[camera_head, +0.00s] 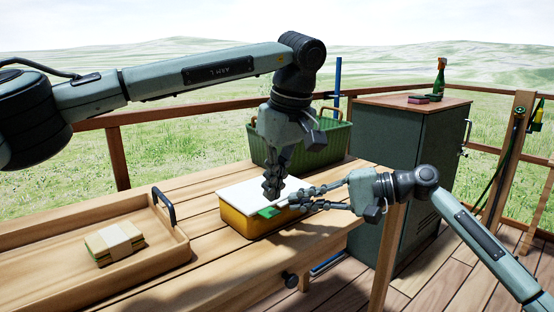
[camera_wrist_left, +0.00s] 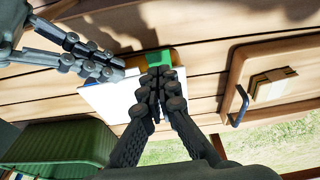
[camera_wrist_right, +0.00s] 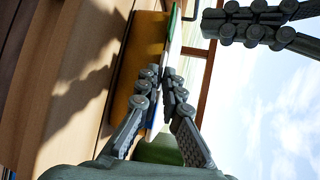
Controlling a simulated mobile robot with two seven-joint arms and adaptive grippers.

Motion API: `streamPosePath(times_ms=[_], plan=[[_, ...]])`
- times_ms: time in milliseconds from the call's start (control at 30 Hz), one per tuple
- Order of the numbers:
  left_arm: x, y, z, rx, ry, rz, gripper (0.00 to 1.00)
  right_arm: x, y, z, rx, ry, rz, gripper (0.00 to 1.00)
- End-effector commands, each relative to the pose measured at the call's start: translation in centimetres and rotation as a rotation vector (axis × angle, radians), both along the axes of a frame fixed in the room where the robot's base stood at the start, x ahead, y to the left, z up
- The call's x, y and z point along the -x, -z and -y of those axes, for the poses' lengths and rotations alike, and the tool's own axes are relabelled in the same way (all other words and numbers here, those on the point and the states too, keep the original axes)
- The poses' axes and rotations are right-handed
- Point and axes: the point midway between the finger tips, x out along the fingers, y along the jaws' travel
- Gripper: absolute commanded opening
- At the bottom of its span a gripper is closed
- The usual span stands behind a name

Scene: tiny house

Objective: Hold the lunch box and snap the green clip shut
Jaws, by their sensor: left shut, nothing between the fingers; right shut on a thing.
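The lunch box (camera_head: 237,217) has a yellow-orange body and a white lid (camera_head: 248,191), and stands on the wooden table. Its green clip (camera_head: 267,212) is at the front edge of the lid; it also shows in the left wrist view (camera_wrist_left: 159,60). I cannot tell how far the clip is folded. My left gripper (camera_head: 271,191) is shut and empty, pointing down just over the lid near the clip. My right gripper (camera_head: 297,203) is shut on the right end of the lunch box; in the right wrist view its fingertips (camera_wrist_right: 161,74) straddle the rim.
A wooden tray (camera_head: 60,262) with a black handle holds a wrapped bundle (camera_head: 115,243) at the left. A green ribbed basket (camera_head: 325,143) stands behind the lunch box. A green cabinet (camera_head: 410,145) with a spray bottle (camera_head: 439,79) on top stands at the right.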

Motion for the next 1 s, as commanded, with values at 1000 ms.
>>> streamPosePath(times_ms=[1000], plan=[[0.4,2.9,0.3,-0.039,0.001,0.046,0.0,0.0,0.1,0.0,0.002,0.0,-0.002,0.0]])
